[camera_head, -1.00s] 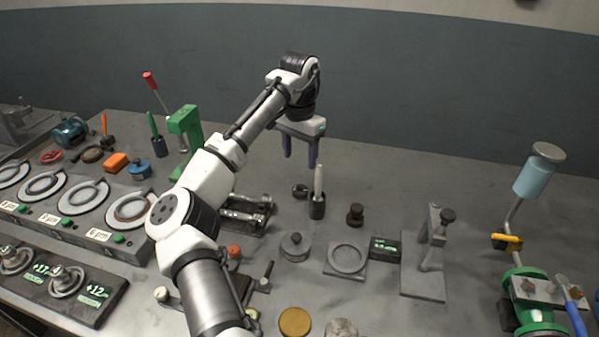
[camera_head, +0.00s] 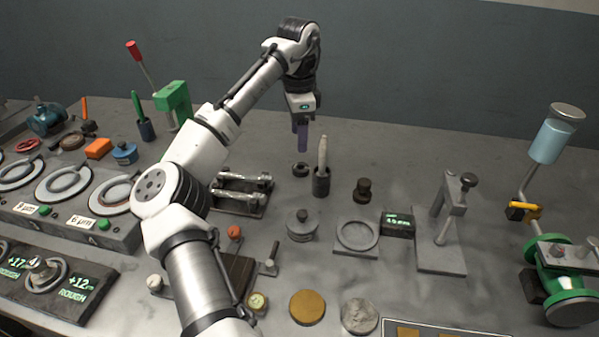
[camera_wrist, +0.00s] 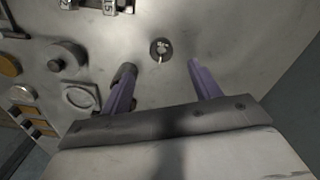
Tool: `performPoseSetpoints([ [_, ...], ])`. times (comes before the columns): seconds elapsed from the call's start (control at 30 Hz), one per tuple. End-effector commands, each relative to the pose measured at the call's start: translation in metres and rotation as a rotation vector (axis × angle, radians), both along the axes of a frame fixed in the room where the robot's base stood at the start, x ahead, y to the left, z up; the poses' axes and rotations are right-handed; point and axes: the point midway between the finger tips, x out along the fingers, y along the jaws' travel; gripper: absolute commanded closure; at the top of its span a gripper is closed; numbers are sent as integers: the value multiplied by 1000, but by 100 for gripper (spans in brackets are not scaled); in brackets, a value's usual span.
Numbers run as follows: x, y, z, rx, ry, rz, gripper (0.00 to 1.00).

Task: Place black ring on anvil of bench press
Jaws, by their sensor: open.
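The black ring (camera_head: 301,169) is a small dark ring lying flat on the grey bench, left of a dark cup holding a pale-handled tool. In the wrist view the ring (camera_wrist: 160,49) lies ahead between my two purple fingertips. My gripper (camera_head: 303,148) points down above the ring, apart from it; its fingers line up one behind the other in the head view. In the wrist view my gripper (camera_wrist: 162,66) is open and empty. A green press (camera_head: 173,105) with a red-knobbed lever stands at the back left; its anvil is largely hidden.
The dark cup (camera_head: 321,182) stands close beside the ring. A dark knobbed weight (camera_head: 363,190) and a grey stand (camera_head: 445,225) are to the right. V-blocks (camera_head: 243,190) lie to the left, a grey knobbed cylinder (camera_head: 302,226) in front. The bench behind the ring is clear.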

Motion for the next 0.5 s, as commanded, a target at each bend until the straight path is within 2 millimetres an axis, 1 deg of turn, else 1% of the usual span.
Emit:
performPoseSetpoints([
  [0.03, -1, 0, -12, -4, 3, -1, 38],
  [0.17, 0, 0, -31, -3, 0, 1, 38],
  [0.43, 0, -1, -46, -2, 1, 2, 38],
  [0.5, 1, -3, -54, -2, 1, 1, 38],
])
